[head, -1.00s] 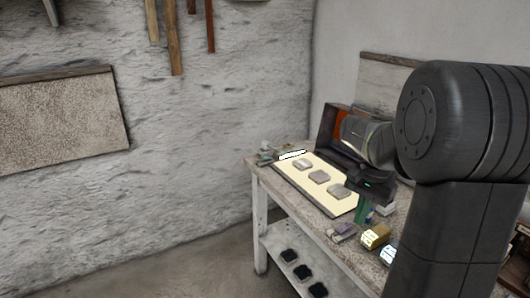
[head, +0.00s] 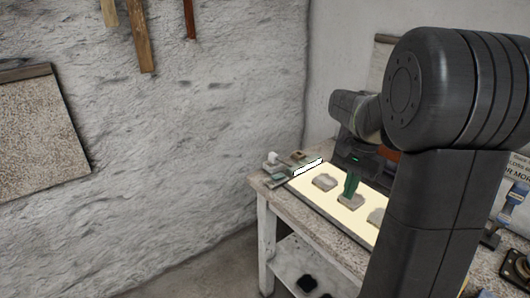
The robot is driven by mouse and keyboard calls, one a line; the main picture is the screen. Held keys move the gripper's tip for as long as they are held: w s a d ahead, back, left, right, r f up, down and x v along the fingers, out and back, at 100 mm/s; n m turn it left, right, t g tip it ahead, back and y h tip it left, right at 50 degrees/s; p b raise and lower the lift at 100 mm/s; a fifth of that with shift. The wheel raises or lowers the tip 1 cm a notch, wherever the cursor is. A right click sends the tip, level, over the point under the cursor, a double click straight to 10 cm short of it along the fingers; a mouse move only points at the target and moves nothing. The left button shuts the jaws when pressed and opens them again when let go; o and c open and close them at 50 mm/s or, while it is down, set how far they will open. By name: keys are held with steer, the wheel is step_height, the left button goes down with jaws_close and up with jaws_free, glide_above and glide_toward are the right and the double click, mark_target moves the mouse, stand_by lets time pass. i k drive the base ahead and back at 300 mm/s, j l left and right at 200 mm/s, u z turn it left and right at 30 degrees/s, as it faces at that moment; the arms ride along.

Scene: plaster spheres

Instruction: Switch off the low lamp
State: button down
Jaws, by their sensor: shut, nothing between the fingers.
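A low, bright white strip (head: 308,167), which looks like the lit low lamp, sits at the far left end of a pale, brightly lit panel (head: 313,202) on the workbench. I cannot make out a switch on it. My gripper (head: 350,199) points down over the panel, to the right of and nearer than the bright strip. Its green fingers are together with nothing between them. The fingertips show against a grey block (head: 351,202); I cannot tell whether they touch it.
More grey blocks (head: 324,183) lie on the panel. Small items (head: 272,160) crowd the bench's far left corner. Dark pads (head: 307,284) lie on the lower shelf. A rough wall stands behind. My arm hides much of the bench's right side.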

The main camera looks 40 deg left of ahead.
mark_target(277, 177)
steer(key=i+j, duration=0.1)
steer(key=j, duration=0.5)
steer(key=i+j+z, duration=0.15)
steer(key=j, duration=1.05)
